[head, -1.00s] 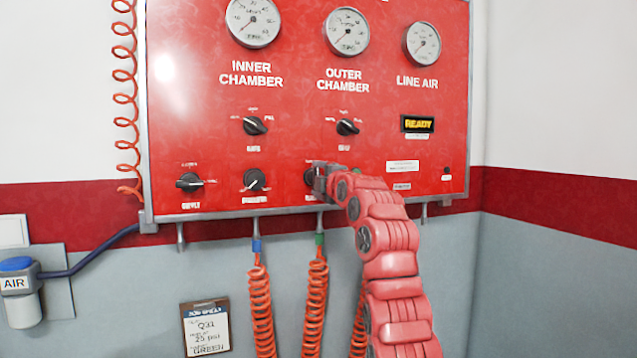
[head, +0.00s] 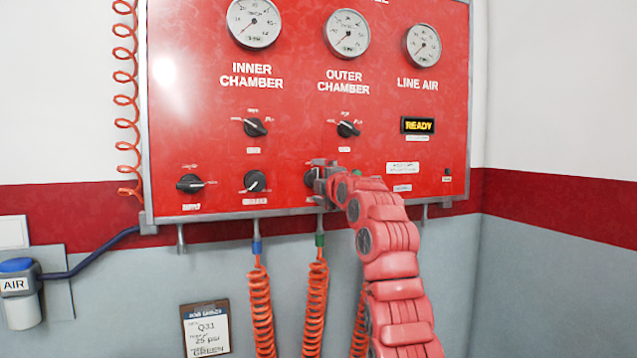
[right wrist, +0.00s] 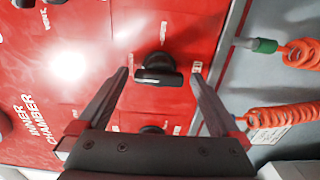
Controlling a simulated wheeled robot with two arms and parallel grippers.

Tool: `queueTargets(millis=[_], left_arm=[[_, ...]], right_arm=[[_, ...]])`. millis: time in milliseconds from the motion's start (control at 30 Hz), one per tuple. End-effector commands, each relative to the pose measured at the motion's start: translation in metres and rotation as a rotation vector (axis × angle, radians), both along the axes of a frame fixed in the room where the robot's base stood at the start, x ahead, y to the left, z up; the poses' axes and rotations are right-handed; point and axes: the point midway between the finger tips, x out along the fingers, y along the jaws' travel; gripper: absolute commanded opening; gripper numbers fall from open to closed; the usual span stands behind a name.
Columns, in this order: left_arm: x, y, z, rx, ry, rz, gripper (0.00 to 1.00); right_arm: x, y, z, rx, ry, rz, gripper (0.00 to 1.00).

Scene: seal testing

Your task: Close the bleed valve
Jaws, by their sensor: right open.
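The knob at the right end of the panel's bottom row, mostly hidden behind my right gripper in the head view, seems to be the bleed valve (head: 309,177); its label is covered. In the right wrist view this black knob (right wrist: 158,70) shows whole, its bar lying across the picture between the fingers. My right gripper (head: 322,179) is open at the knob, one finger to each side, with a gap visible on both sides in the right wrist view (right wrist: 160,85). Whether the fingers touch it cannot be told. My left gripper is not in view.
The supply knob (head: 190,184) and regulator knob (head: 255,181) are left in the same row. Two more knobs (head: 255,127) (head: 348,129) sit above. Orange coiled hoses (head: 261,310) hang below the panel. A display reads READY (head: 418,125).

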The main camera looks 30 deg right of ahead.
Motion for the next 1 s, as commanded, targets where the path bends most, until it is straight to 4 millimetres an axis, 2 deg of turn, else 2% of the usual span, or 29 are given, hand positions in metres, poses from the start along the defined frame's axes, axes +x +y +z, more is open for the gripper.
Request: queueTargets(millis=[167,367,567,800,1000], left_arm=[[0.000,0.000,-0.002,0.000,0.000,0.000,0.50],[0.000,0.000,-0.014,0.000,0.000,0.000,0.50],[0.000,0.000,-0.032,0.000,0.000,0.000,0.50],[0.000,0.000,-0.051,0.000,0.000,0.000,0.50],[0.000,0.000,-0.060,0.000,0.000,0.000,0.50]], right_arm=[[-0.004,0.000,0.000,-0.001,-0.003,-0.001,1.00],[-0.026,0.005,-0.001,-0.003,-0.007,-0.002,1.00],[-0.067,0.015,-0.002,-0.003,-0.009,-0.003,1.00],[-0.125,0.029,-0.003,-0.004,-0.004,-0.002,1.00],[-0.158,0.037,-0.001,-0.002,-0.003,-0.002,1.00]])
